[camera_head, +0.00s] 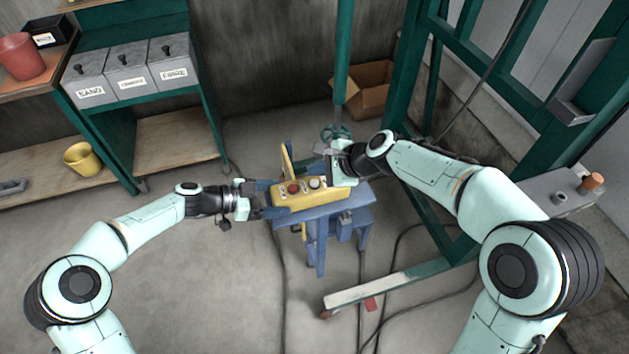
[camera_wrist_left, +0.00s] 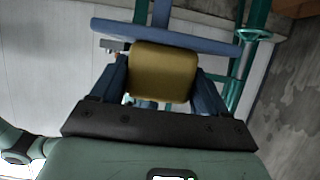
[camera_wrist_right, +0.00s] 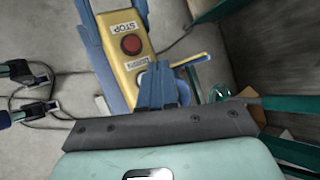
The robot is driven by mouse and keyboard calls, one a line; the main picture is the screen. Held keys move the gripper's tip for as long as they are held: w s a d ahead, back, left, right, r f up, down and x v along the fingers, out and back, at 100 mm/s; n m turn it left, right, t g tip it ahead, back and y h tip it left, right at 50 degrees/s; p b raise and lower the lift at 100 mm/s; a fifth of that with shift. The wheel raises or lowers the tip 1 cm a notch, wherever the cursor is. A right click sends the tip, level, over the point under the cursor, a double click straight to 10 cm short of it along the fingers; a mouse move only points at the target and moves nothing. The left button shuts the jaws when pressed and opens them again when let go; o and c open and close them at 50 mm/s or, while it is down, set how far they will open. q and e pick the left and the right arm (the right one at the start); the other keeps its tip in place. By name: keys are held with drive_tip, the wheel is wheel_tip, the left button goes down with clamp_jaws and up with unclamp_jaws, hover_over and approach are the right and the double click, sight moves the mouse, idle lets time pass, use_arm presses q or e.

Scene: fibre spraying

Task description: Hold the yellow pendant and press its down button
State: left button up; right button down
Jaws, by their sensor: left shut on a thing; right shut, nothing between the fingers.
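The yellow pendant (camera_head: 312,199) lies along a blue stand, with its red stop button (camera_head: 293,188) facing up; the stop button also shows in the right wrist view (camera_wrist_right: 131,44). My left gripper (camera_head: 266,198) is shut on the pendant's left end; in the left wrist view the yellow end (camera_wrist_left: 163,73) sits between both blue fingers. My right gripper (camera_head: 327,178) is shut and empty over the pendant's other end, beside a pale round button (camera_head: 314,183). In the right wrist view its closed fingertips (camera_wrist_right: 158,84) cover that end's buttons. Which button they touch, if any, is hidden.
The blue stand (camera_head: 320,212) has legs below. A green post and handwheel (camera_head: 335,132) stand behind, with a green frame at right. A cardboard box (camera_head: 366,88) sits at the back. Cables cross the floor. A yellow bucket (camera_head: 82,158) is on the left shelf.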

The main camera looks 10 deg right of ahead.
sight(314, 183)
drive_tip(key=shift+f, duration=0.65)
idle(1.6)
drive_tip(key=shift+f, duration=0.4)
